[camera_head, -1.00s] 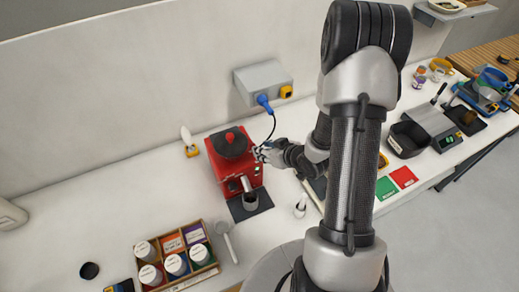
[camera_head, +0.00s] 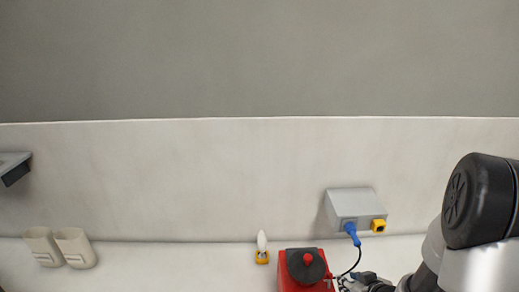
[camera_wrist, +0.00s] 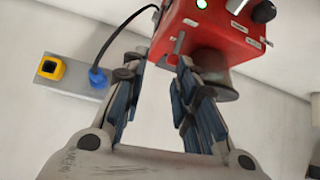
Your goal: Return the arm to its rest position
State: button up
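My gripper (camera_wrist: 157,70) is open and empty in the wrist view, its two fingers apart. The red machine (camera_wrist: 220,30) is just beyond the fingertips, with a lit green light, a dark knob and small labels on its face. A grey cylindrical part shows beside it, partly behind the right finger. In the head view, my gripper (camera_head: 357,283) is low in the picture, right beside the red machine (camera_head: 290,285), and only partly visible. My arm (camera_head: 470,240) runs out of the picture at the lower right. I cannot tell whether a finger touches the machine.
A grey wall box (camera_head: 350,205) holds a blue plug (camera_head: 351,231) and a yellow socket (camera_head: 378,226). The plug's black cable hangs close to my gripper. A white-tipped tool in a yellow holder (camera_head: 262,256) and two beige cups (camera_head: 72,248) stand along the wall. A grey shelf (camera_head: 12,164) is at left.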

jog(key=s+a+r+m+g+h+b, duration=0.1)
jog(key=s+a+r+g+h+b, duration=0.15)
jog(key=s+r+b, duration=0.45)
jog(key=s+a+f+g+b, duration=0.1)
jog(key=s+a+b, duration=0.3)
jog(key=s, duration=0.4)
jog(key=s+a+m+g+y+b, duration=0.1)
jog(key=s+a+b, duration=0.4)
jog(key=s, duration=0.3)
jog(key=shift+s+a+f+b, duration=0.2)
jog(key=shift+a+f+b, duration=0.15)
jog(key=shift+a, duration=0.55)
jog(key=shift+y, duration=0.25)
jog(key=shift+c, duration=0.3)
